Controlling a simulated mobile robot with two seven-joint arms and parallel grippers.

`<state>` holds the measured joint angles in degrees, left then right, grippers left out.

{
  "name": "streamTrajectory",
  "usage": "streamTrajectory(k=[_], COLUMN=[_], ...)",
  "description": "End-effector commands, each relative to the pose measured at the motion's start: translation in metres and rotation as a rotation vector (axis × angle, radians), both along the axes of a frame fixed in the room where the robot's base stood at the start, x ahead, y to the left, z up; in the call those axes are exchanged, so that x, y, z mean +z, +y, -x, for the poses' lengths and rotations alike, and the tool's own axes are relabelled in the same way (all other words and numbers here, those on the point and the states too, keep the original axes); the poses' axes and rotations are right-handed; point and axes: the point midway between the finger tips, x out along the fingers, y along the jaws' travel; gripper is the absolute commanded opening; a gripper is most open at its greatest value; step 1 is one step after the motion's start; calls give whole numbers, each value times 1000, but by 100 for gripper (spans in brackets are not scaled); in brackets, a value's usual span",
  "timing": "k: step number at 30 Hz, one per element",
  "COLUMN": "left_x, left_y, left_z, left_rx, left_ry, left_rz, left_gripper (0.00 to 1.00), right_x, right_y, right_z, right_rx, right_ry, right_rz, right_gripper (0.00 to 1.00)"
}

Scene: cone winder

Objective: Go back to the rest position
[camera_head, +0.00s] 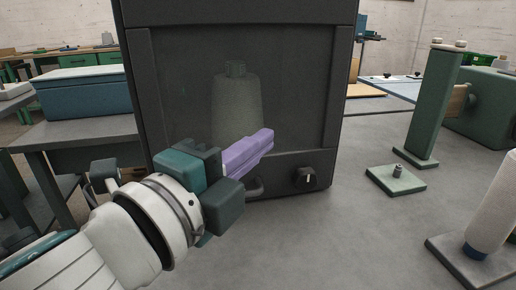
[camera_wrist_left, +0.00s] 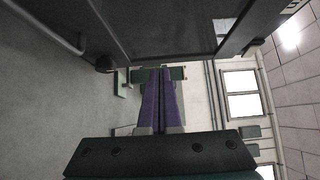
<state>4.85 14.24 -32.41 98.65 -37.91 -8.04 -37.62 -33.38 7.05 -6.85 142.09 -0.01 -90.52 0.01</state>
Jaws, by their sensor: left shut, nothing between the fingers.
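My left gripper (camera_head: 268,137) reaches in from the lower left in the head view, in front of the dark cabinet (camera_head: 140,90). Its purple fingers are shut together with nothing between them. In the left wrist view the shut fingers (camera_wrist_left: 161,70) point away from the camera, below the cabinet's dark front (camera_wrist_left: 150,30). A grey-green cone (camera_head: 237,110) shows dimly behind the cabinet's window. The gripper hides part of the cabinet's lower front and handle (camera_head: 254,188). Whether the fingers touch the cabinet I cannot tell. My right gripper is not in view.
A black knob (camera_head: 304,178) sits at the cabinet's lower right. To the right stand a green post (camera_head: 434,105), a small green plate with a peg (camera_head: 396,180) and a pale cone (camera_head: 492,210) on a dark base. The grey tabletop (camera_head: 340,235) is clear in front.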

Motion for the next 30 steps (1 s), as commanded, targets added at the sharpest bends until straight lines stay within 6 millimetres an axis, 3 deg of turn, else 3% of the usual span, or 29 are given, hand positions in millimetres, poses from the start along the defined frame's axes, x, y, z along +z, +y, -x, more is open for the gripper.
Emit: streamTrajectory(k=[4, 11, 14, 17, 20, 22, 26, 30], left_x=[-1, 4, 20, 39, 49, 50, 58, 82], left_y=[11, 22, 40, 76, 115, 134, 150, 152], left_z=[25, 40, 40, 46, 73, 102, 164, 235], left_rx=[-2, 14, 105, 293, 531, 689, 941, 1179], left_ry=[4, 16, 108, 307, 574, 755, 1044, 1314], left_rz=[0, 16, 101, 277, 502, 641, 833, 965], left_gripper=[0, 0, 0, 0, 0, 0, 0, 0], right_x=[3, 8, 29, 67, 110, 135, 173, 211], right_y=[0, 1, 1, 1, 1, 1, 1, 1], right_z=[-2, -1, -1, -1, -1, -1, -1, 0], right_rx=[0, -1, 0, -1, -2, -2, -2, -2], right_ry=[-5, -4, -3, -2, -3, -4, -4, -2], right_rz=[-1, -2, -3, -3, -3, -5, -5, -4], right_gripper=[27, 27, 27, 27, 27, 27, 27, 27])
